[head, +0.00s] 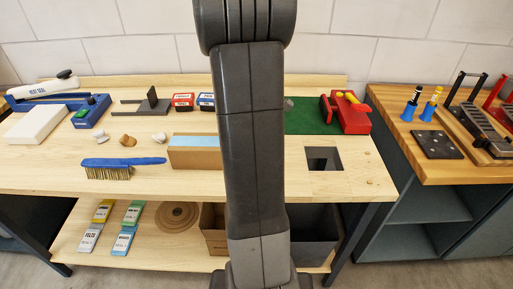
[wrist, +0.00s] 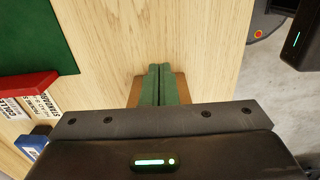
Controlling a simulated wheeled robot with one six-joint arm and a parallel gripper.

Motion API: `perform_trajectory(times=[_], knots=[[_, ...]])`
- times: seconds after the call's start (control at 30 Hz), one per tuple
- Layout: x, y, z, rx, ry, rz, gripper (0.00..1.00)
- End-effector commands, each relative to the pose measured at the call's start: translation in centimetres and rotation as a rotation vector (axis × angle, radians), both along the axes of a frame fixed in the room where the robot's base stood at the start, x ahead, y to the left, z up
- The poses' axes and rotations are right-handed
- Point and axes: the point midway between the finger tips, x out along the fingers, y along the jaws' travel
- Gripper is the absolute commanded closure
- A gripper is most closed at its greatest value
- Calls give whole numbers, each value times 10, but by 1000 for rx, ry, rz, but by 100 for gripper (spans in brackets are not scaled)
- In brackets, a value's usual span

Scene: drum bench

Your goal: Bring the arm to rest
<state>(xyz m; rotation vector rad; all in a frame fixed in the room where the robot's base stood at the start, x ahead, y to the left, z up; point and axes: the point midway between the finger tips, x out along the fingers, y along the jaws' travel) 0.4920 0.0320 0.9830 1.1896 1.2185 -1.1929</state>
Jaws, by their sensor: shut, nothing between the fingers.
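My gripper (wrist: 160,86) shows in the wrist view with its two green fingers together and nothing between them. It is over the pale wooden bench top (wrist: 195,35). In the head view my arm stands upright in the middle of the picture and hides part of the bench (head: 120,178); the gripper itself cannot be made out there.
A green mat (wrist: 30,40), a red labelled box (wrist: 28,88) and a blue one (wrist: 35,143) are left of my gripper. A brush (head: 122,168), a red device (head: 350,117) and a square hole (head: 323,158) are on the bench. A second bench (head: 470,175) stands right.

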Motion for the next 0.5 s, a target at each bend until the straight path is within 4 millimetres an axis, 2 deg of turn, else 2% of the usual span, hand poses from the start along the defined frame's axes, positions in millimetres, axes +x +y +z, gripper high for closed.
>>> perform_trajectory(times=[0.2,0.33,0.5], knots=[[1,0,38,1,-4,-1,100],[0,0,51,0,-2,-1,100],[0,0,55,0,0,-1,100]])
